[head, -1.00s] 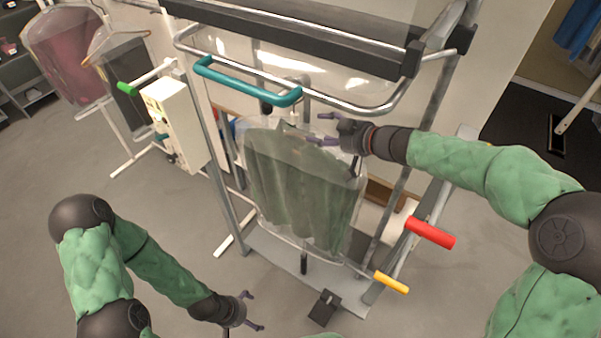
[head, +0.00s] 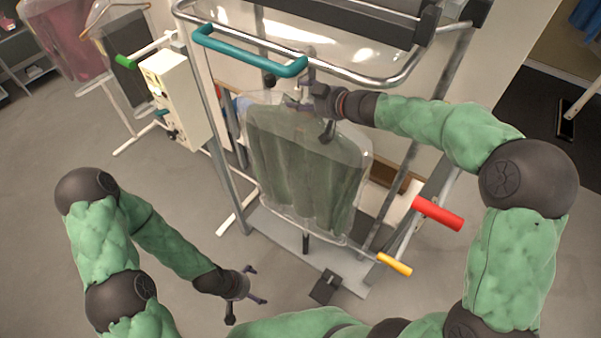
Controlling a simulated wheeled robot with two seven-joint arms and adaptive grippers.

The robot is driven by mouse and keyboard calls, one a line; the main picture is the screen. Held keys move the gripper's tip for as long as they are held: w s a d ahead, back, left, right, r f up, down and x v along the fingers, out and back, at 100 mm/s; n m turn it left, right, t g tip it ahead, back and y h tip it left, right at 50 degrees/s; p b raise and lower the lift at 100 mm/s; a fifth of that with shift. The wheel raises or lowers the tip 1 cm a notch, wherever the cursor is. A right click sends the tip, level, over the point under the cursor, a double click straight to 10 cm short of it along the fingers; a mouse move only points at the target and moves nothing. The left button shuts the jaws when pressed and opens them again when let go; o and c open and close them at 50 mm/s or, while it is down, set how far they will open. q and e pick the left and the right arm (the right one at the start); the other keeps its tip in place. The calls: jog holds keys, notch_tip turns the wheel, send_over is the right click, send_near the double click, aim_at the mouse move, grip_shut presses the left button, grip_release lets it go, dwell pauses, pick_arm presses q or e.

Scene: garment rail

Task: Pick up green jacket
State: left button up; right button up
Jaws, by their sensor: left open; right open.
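The green jacket (head: 301,180) hangs upright inside a clear plastic cover on the metal rail stand (head: 218,130), in the middle of the head view. My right gripper (head: 296,104) is open at the top of the jacket, by the hanger neck below the teal handle. Whether its fingers touch the hanger or cover, I cannot tell; the hand hides part of the hanger. My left gripper (head: 256,284) is open and empty, low in front of the stand and apart from the jacket.
A teal handle (head: 250,55) crosses above the jacket. A red handle (head: 437,213) and a yellow handle (head: 394,264) stick out at the stand's right. A cream control box (head: 176,97) stands left, near covered garments, one maroon (head: 62,45). The floor at left is clear.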

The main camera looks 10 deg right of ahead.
jog(key=shift+w+a+f, duration=0.25)
jog(key=shift+w+a, duration=0.15)
jog(key=shift+w, duration=0.15)
pick_arm(q)
jog(key=shift+f, duration=0.1)
pick_arm(e)
jog(key=shift+s, duration=0.1)
grip_shut()
jog(key=shift+r, duration=0.15)
jog(key=shift+r, duration=0.15)
